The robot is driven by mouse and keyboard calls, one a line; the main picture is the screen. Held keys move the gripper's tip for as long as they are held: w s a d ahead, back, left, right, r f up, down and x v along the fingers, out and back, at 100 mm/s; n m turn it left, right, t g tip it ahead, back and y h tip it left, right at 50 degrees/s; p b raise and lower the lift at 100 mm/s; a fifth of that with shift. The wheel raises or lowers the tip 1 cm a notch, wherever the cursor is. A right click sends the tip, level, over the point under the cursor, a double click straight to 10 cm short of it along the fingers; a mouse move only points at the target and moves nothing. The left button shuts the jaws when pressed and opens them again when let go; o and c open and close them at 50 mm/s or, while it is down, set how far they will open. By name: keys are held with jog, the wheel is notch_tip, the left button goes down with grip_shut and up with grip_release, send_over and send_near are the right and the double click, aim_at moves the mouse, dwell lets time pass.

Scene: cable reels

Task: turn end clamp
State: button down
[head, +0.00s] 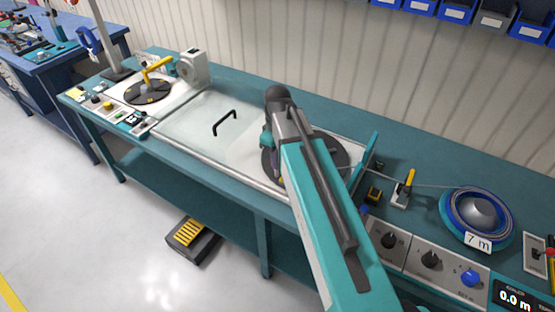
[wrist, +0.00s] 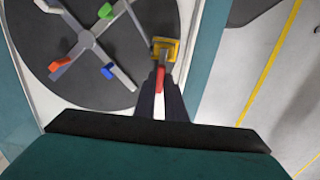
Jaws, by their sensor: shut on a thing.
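The end clamp (wrist: 165,48) is a yellow block at the edge of a dark round reel disc (wrist: 60,70) in the wrist view. A narrow red piece (wrist: 160,80) extends from it between my fingers. My gripper (wrist: 160,76) is shut on this red piece, which looks like the clamp's lever. In the head view the disc (head: 334,148) is largely covered by my arm, and my fingertips and most of the clamp are hidden.
A clear cover with a black handle (head: 224,123) lies left of the disc. Another dark disc with a yellow crank (head: 148,91) is farther left. A blue cable coil (head: 478,214) marked 7 m and a knob panel (head: 432,259) are at right. A pedal (head: 193,239) stands on the floor.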

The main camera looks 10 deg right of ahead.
dwell(0.4)
jog(key=c, duration=1.8)
grip_release()
jog(key=shift+r, duration=0.2)
jog(key=shift+r+b, duration=1.55)
jog(key=shift+r, duration=5.2)
